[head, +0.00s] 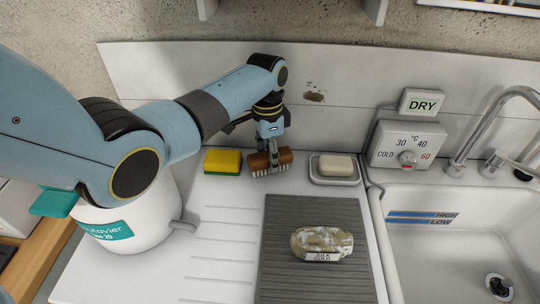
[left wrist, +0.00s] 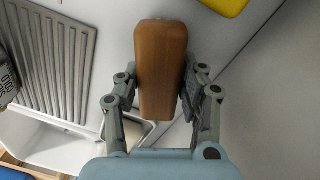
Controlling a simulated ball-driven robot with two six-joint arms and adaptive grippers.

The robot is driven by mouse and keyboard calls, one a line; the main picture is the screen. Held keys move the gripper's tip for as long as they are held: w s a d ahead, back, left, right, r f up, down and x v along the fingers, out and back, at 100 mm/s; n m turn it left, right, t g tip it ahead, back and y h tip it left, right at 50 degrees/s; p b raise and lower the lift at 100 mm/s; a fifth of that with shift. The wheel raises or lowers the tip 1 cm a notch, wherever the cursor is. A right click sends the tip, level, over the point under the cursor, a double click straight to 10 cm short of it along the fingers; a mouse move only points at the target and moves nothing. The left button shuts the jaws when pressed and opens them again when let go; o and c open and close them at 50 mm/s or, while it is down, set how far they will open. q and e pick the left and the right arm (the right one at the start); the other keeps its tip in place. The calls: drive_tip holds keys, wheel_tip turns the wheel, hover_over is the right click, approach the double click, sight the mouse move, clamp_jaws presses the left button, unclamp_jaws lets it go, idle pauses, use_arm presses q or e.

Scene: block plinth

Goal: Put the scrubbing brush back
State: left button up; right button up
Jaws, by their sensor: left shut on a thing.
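The scrubbing brush (head: 261,163) has a brown back and pale bristles pointing down. It is at the back of the white drainboard, between a yellow-green sponge (head: 222,162) and a soap dish (head: 335,180) with a cream soap bar. My left gripper (head: 270,154) comes down from above and is shut on the brush. In the left wrist view the brown brush back (left wrist: 160,68) lies between the two fingers (left wrist: 160,98). I cannot tell whether the bristles touch the surface. My right gripper is in neither view.
A grey ribbed mat (head: 290,215) holds a mottled, labelled item (head: 321,243). The sink (head: 460,245), tap (head: 488,125) and temperature dial (head: 407,145) are at the right. A back panel (head: 340,120) rises close behind the brush. The grooved drainboard (head: 222,230) in front is clear.

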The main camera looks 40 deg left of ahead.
sight(268, 152)
use_arm(q)
drive_tip(key=shift+f, duration=0.15)
drive_tip(key=o, duration=1.2)
drive_tip(key=shift+c, duration=0.2)
wheel_tip(268, 152, up, 12)
drive_tip(key=shift+w+a, duration=0.25)
drive_tip(key=shift+a, duration=0.15)
